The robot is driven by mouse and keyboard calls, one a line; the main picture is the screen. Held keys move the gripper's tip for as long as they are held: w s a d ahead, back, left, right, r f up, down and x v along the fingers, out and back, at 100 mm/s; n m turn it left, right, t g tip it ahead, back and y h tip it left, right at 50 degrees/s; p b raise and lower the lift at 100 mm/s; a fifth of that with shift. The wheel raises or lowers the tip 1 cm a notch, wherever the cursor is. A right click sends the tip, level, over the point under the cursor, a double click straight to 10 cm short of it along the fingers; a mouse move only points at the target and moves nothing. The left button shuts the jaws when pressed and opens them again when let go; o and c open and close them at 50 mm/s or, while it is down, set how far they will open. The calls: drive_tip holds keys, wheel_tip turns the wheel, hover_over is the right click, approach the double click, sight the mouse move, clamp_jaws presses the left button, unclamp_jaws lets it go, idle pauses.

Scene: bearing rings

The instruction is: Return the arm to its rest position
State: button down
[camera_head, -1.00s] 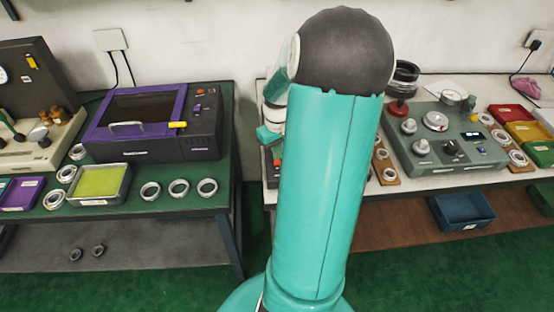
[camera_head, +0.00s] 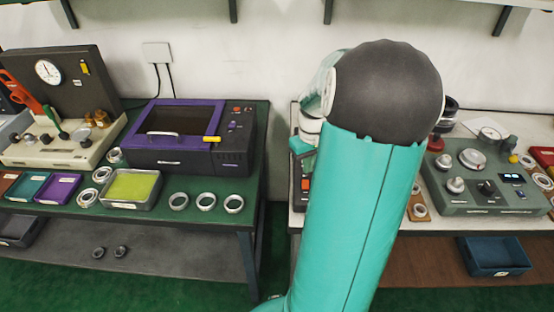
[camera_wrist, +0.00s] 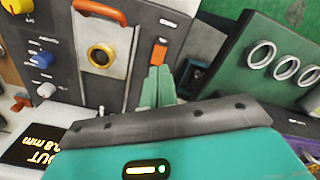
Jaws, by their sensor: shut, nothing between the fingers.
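My teal arm with its dark rounded joint (camera_head: 385,92) stands folded in front of the gap between the two benches in the head view. My gripper is hidden behind the arm there. In the wrist view my gripper (camera_wrist: 158,86) shows two teal fingers pressed together, shut and empty. They point toward the front of a grey machine (camera_wrist: 115,60) with an orange handle and a yellow ring. Contact between fingers and machine cannot be told.
The left green bench (camera_head: 215,235) carries a purple-framed machine (camera_head: 178,122), a tray of yellow-green material (camera_head: 132,187) and several bearing rings (camera_head: 206,202). The right bench holds a grey-green panel (camera_head: 480,180); a blue bin (camera_head: 495,257) sits below. Green floor is clear in front.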

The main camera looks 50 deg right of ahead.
drive_tip(key=w+a+r+n+t+h, duration=0.1)
drive_tip(key=w+a+r, duration=0.1)
drive_tip(key=a+r, duration=0.5)
drive_tip(key=w+a+r+n+t+h, duration=0.1)
drive_tip(key=w+a+r, duration=0.15)
drive_tip(key=a, duration=0.75)
drive_tip(key=s+a+r+n+t+y, duration=0.1)
drive_tip(key=s+a+r, duration=0.2)
drive_tip(key=a, duration=0.6)
drive_tip(key=s+a+r+t+y, duration=0.1)
drive_tip(key=s+a+r+t, duration=0.1)
drive_tip(key=a, duration=0.8)
drive_tip(key=shift+s+r+n+t, duration=0.35)
drive_tip(key=shift+s+r, duration=0.25)
drive_tip(key=shift+s, duration=0.55)
drive_tip(key=shift+s+d, duration=0.1)
drive_tip(key=shift+s, duration=0.1)
